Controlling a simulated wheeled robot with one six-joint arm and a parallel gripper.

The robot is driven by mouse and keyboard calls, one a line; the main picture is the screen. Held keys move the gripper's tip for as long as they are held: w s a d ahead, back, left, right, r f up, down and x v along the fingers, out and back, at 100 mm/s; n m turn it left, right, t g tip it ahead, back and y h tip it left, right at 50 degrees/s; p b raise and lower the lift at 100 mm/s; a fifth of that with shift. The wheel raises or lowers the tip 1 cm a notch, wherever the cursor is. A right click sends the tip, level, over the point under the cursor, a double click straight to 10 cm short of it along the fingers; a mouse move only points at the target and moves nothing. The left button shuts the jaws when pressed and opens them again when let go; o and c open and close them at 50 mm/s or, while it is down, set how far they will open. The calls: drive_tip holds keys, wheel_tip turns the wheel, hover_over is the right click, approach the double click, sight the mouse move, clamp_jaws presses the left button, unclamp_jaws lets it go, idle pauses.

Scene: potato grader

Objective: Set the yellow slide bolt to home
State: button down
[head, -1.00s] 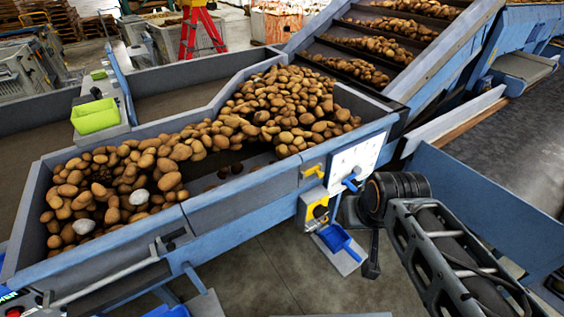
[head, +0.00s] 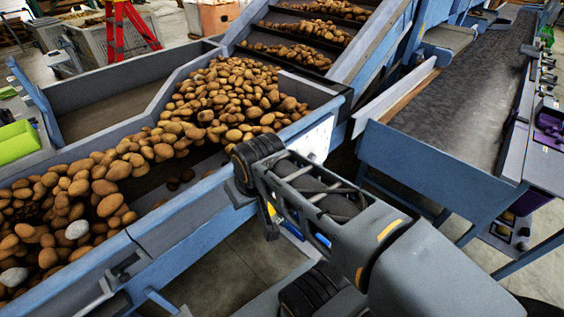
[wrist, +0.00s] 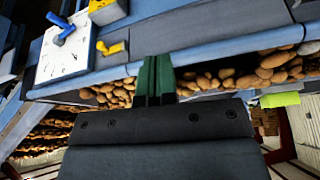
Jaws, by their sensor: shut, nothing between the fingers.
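In the wrist view, which appears upside down, a small yellow part (wrist: 111,48) that looks like the slide bolt sits on the hopper's side, beside a white panel (wrist: 66,50) with a blue lever (wrist: 61,27). My gripper (wrist: 155,78) shows there as two green fingers, shut and empty, in front of the hopper. The yellow part is apart from the fingers, up and to the left of them. In the head view my arm covers the bolt and most of the white panel (head: 318,138); my fingertips cannot be made out there.
A second yellow piece (wrist: 104,5) shows on a grey box at the wrist view's top edge. The hopper (head: 180,222) holds many potatoes (head: 225,105). A dark conveyor belt (head: 465,85) runs at the right. Floor shows beneath the hopper's near side.

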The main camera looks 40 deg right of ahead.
drive_tip(key=w+d+f+g+y+b, duration=0.1)
drive_tip(key=w+d+y+b, duration=0.15)
drive_tip(key=w+d, duration=0.6)
drive_tip(key=w+d+f+g+y+b, duration=0.1)
drive_tip(key=w+d+f+b, duration=0.15)
drive_tip(key=w+d, duration=0.6)
drive_tip(key=s+d+f+n+t+b, duration=0.1)
drive_tip(key=s+d+f+b, duration=0.1)
drive_tip(key=d, duration=1)
drive_tip(key=shift+s+d+f+y, duration=0.15)
drive_tip(key=shift+d+f+y, duration=0.15)
drive_tip(key=shift+y, duration=0.15)
drive_tip(key=a+p+x, duration=0.1)
drive_tip(key=a+x, duration=0.1)
drive_tip(key=x, duration=1)
drive_tip(key=shift+s+a+p, duration=0.25)
drive_tip(key=shift+a+p, duration=0.15)
drive_tip(key=shift+a, duration=0.05)
drive_tip(key=shift+r, duration=0.1)
